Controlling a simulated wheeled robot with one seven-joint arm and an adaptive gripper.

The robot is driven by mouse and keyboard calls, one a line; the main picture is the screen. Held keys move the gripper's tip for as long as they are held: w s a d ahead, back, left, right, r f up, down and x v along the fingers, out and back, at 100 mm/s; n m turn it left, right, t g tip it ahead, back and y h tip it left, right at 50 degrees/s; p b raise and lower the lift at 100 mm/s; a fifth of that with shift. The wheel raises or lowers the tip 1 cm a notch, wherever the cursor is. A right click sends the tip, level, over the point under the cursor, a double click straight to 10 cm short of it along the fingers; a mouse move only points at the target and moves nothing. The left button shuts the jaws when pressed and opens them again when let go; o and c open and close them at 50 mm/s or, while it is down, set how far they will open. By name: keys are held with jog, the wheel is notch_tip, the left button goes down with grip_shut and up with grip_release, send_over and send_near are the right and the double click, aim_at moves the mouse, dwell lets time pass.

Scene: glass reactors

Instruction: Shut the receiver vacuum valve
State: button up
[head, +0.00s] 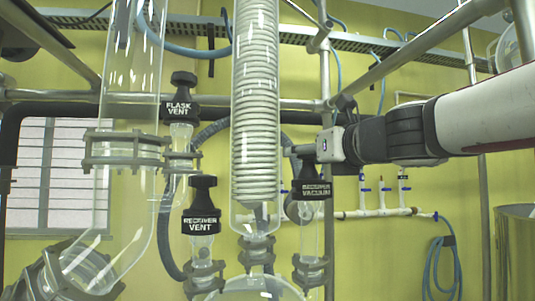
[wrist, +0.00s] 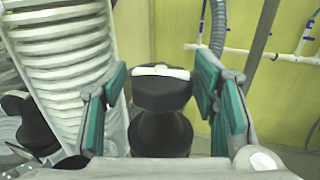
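The receiver vacuum valve has a black knob (head: 312,188) labelled "RECEIVER VACUUM" on a glass stem, right of the coiled condenser in the head view. In the wrist view the black knob (wrist: 163,97) stands in the middle, with a pale strip along its top. My gripper (head: 303,158) comes from the right, at the knob's top in the head view. In the wrist view its teal-padded fingers (wrist: 163,90) are open on either side of the knob, with narrow gaps visible. The head view hides most of the fingers.
The coiled condenser (head: 255,110) stands close on the left and also shows in the wrist view (wrist: 65,60). The receiver vent knob (head: 201,205) and flask vent knob (head: 180,98) are further left. Metal frame bars (head: 325,70) and a grey hose (wrist: 220,30) are close by.

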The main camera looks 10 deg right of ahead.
jog(key=shift+n+y, duration=0.3)
jog(key=shift+y, duration=0.2)
jog(key=n+g+y, duration=0.1)
jog(key=y, duration=0.1)
jog(key=shift+w+d+f+n+y, duration=0.1)
jog(key=shift+n+y, duration=0.2)
jog(key=shift+n, duration=0.1)
jog(key=n+g+y+b, duration=0.1)
jog(key=n+g+y, duration=0.2)
jog(key=n+y, duration=0.1)
jog(key=shift+g+y, duration=0.4)
jog(key=shift+y, duration=0.2)
jog(key=shift+n+g+y, duration=1.1)
jog(key=shift+g, duration=0.3)
